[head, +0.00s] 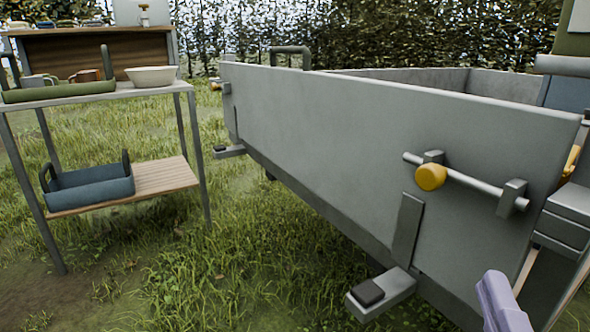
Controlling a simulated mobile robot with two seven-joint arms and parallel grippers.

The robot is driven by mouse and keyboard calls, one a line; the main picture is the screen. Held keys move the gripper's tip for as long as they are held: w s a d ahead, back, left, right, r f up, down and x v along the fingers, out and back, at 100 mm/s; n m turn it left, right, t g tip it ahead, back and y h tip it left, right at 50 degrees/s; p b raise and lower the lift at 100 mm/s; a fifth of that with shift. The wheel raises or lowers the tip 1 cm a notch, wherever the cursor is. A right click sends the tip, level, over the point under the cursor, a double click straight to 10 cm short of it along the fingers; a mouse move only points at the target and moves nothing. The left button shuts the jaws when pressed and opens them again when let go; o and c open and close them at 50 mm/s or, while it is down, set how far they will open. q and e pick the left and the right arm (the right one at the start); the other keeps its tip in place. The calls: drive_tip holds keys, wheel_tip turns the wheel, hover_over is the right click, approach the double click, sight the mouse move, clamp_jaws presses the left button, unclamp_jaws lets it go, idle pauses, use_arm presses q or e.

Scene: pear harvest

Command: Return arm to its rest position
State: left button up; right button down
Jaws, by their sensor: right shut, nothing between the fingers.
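My right gripper (502,302) is at the bottom right edge, seen as a lavender piece partly cut off by the frame. It is shut and empty, in front of the lower right part of a grey trailer's end panel (330,135). I cannot tell its exact distance from the panel. My left gripper is not in view.
The panel carries a sliding bolt with a yellow knob (431,177). A step bracket (382,293) juts out below. At left, a metal-legged table (130,93) holds a white bowl (151,76); a blue tray (92,194) sits on its lower shelf. Grass lies between.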

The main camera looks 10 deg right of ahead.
drive_tip(key=a+r+n+g+y+p, duration=0.4)
drive_tip(key=a+r+n+y+p, duration=0.15)
drive_tip(key=r+n+p, duration=0.45)
drive_tip(key=a+r+n+g+y+p, duration=0.35)
drive_tip(key=r+n+y+p, duration=0.25)
drive_tip(key=r+n+p, duration=0.4)
drive_tip(key=s+d+r+n+g+h+p, duration=0.55)
drive_tip(key=s+d+r+g+p, duration=0.4)
drive_tip(key=p, duration=0.85)
wheel_tip(320, 180, up, 35)
drive_tip(key=s+t+y+p, duration=0.1)
drive_tip(key=s+p, duration=0.1)
drive_tip(key=p, duration=3.2)
drive_tip(key=shift+a+t, duration=0.35)
drive_tip(key=shift+t, duration=0.05)
